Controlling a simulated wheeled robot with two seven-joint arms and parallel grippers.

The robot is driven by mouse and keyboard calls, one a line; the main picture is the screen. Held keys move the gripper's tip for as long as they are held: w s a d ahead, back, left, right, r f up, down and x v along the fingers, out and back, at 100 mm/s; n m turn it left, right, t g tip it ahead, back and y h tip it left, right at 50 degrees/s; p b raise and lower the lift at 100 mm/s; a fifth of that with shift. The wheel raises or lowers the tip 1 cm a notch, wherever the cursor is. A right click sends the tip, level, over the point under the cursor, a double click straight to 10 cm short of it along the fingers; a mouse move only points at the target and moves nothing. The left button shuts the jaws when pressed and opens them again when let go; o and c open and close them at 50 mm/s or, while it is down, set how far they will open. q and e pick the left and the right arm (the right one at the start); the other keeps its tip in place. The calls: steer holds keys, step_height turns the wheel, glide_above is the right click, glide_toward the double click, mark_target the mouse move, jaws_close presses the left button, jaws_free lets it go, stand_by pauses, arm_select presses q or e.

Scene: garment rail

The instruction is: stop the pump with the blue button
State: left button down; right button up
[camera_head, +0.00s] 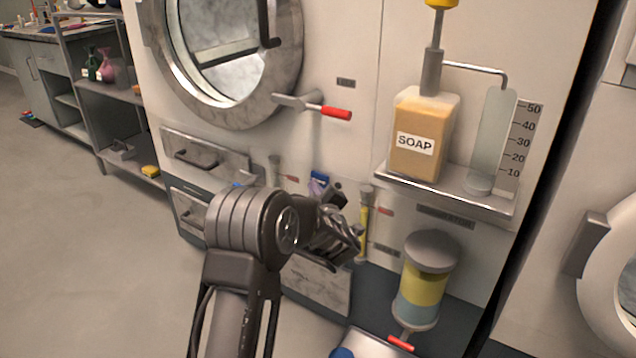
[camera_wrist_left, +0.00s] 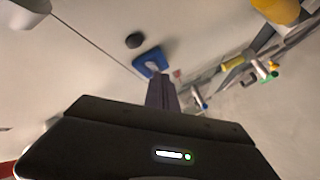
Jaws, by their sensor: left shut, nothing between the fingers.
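The blue button (camera_head: 319,178) is on the pale machine front, below the round door. A dark round knob (camera_head: 338,190) sits beside it. In the left wrist view the blue button (camera_wrist_left: 149,63) is a square blue piece just beyond my fingertips, with the dark knob (camera_wrist_left: 134,40) next to it. My left gripper (camera_head: 329,205) is shut and empty, pointing at the blue button; its fingers (camera_wrist_left: 158,80) overlap the button's lower edge in the wrist view. I cannot tell whether they touch it. My right gripper is not in view.
A soap bottle (camera_head: 420,140) and a clear measuring vessel (camera_head: 492,140) stand on a metal shelf (camera_head: 450,194). Below is a glass cylinder with yellow liquid (camera_head: 424,288) and a red-handled valve (camera_head: 400,343). A red-tipped door handle (camera_head: 335,112) sticks out above my gripper. Open floor lies left.

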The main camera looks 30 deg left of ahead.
arm_select(q)
steer(key=shift+s, duration=0.1)
steer(key=shift+s+d+b, duration=0.1)
steer(key=shift+s+b, duration=0.3)
steer(key=shift+s, duration=2.5)
